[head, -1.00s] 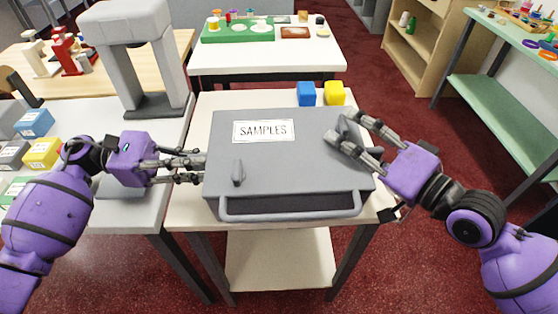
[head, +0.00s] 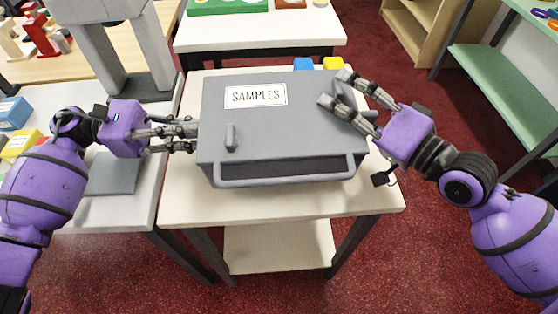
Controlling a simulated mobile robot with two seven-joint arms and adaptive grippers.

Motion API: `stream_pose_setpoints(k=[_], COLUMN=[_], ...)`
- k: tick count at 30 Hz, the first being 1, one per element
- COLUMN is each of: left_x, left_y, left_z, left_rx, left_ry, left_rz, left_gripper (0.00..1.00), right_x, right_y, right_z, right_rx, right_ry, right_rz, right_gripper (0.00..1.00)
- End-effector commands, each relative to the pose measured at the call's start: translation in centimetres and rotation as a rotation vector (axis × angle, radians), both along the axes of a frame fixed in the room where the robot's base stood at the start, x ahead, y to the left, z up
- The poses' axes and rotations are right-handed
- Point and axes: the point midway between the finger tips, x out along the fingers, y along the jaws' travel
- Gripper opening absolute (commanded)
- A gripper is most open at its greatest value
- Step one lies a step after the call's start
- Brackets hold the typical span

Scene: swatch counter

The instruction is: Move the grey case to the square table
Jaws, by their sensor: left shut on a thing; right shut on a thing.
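The grey case (head: 280,118) has a "SAMPLES" label, a front bar handle and a small latch on its lid. It is level, over a pale-topped table (head: 290,203) with a lower shelf. Whether its underside touches that top I cannot tell. My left gripper (head: 196,134) is shut on the case's left side; its fingertips are partly hidden. My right gripper (head: 335,90) is shut on the case at its right side, fingers over the upper edge. Another white-topped table (head: 260,37) stands behind; its far part is cut off. Which table counts as the square one is unclear.
A blue block (head: 303,64) and a yellow block (head: 333,63) sit just behind the case, partly hidden. A grey counter (head: 60,205) with a grey arch-shaped stand (head: 135,85) adjoins on the left. A green-shelved rack (head: 495,75) stands at right, with open red floor before it.

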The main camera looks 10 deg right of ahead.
Motion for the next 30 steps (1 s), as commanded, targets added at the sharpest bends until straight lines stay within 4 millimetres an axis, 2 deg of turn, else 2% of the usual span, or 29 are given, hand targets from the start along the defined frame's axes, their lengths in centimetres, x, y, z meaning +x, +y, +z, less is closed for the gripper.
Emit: stream_pose_setpoints(k=[2, 15, 25, 26, 30], left_x=[-0.5, -0.5, -0.5, -0.5, -0.4], left_y=[-0.6, -0.6, -0.6, -0.6, -0.5], left_z=[0.4, -0.9, -1.0, -1.1, -1.2], left_rx=[-0.013, -0.015, -0.014, -0.011, -0.009], left_ry=[-0.009, -0.010, -0.010, -0.009, -0.008], left_rz=[-0.023, -0.023, -0.023, -0.023, -0.019], left_gripper=[0.00, 0.00, 0.00, 0.18, 0.34], right_x=[-0.1, -0.1, -0.1, -0.1, -0.1], right_y=[0.2, 0.2, 0.2, 0.2, 0.2], right_z=[-0.5, -1.8, -2.0, -2.1, -1.9], right_rx=[-0.016, -0.015, -0.016, -0.017, -0.012], right_ry=[0.005, 0.005, 0.005, 0.009, 0.006], right_rz=[0.005, 0.005, 0.005, 0.005, 0.005], right_gripper=[0.19, 0.19, 0.19, 0.85, 1.00])
